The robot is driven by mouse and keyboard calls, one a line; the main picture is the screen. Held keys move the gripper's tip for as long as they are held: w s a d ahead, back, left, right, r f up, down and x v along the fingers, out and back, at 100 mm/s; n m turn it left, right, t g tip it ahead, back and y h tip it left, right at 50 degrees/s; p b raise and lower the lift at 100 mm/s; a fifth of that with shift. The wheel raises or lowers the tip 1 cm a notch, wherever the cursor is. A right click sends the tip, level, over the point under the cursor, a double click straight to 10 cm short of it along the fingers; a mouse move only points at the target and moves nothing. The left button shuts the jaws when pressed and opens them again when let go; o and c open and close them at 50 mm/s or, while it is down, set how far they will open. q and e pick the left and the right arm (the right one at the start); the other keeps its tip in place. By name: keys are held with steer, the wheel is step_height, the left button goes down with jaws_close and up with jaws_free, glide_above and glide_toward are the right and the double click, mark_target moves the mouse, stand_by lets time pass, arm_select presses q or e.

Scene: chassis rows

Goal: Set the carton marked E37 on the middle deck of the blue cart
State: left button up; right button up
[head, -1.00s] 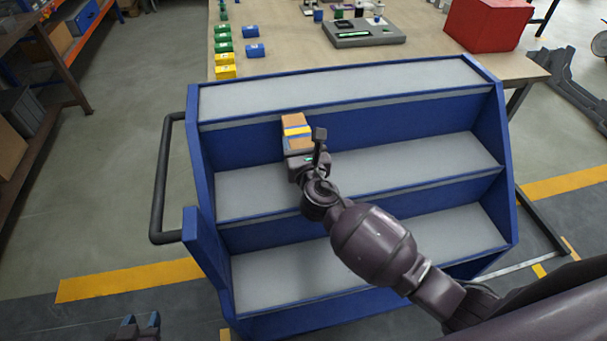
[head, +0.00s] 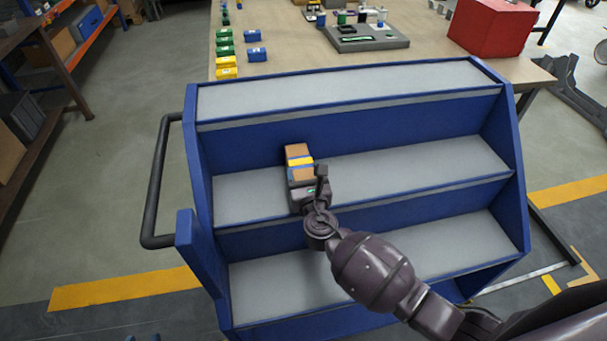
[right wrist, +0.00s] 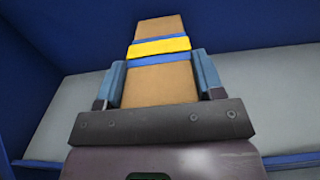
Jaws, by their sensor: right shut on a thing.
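The blue cart (head: 509,150) has three stepped grey decks. Its middle deck (head: 410,172) is bare apart from the carton and my gripper over its left part. My right gripper (head: 301,174) is shut on a brown carton (head: 298,151) with yellow and blue bands; the carton also shows in the right wrist view (right wrist: 160,85), between the two fingers. The carton is over the middle deck, in front of the blue riser. I cannot tell if it touches the deck. No E37 marking is readable. Only the fingertips of my left gripper (head: 143,338) show at the bottom edge, apart.
The top deck (head: 330,92) and bottom deck (head: 290,283) are empty. A black handle (head: 156,185) is on the cart's left side. Behind stands a table (head: 300,75) with small green, yellow and blue boxes, a grey tray (head: 370,42) and a red box (head: 492,26).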

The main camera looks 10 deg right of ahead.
steer(key=o, duration=1.3)
steer(key=shift+f, duration=0.1)
steer(key=shift+r, duration=0.2)
steer(key=s, duration=1.2)
steer(key=shift+f, duration=0.1)
steer(key=s+d+f+m+g, duration=0.3)
steer(key=s+d+f+m, duration=0.2)
steer(key=m, duration=1.2)
steer(key=s+d+f+m+g, duration=0.3)
steer(key=s+d+m, duration=0.7)
steer(key=m, duration=0.8)
step_height(320, 180, down, 2)
steer(key=shift+s+d+g, duration=0.2)
steer(key=shift+s+g, duration=0.1)
steer(key=shift+s, duration=0.6)
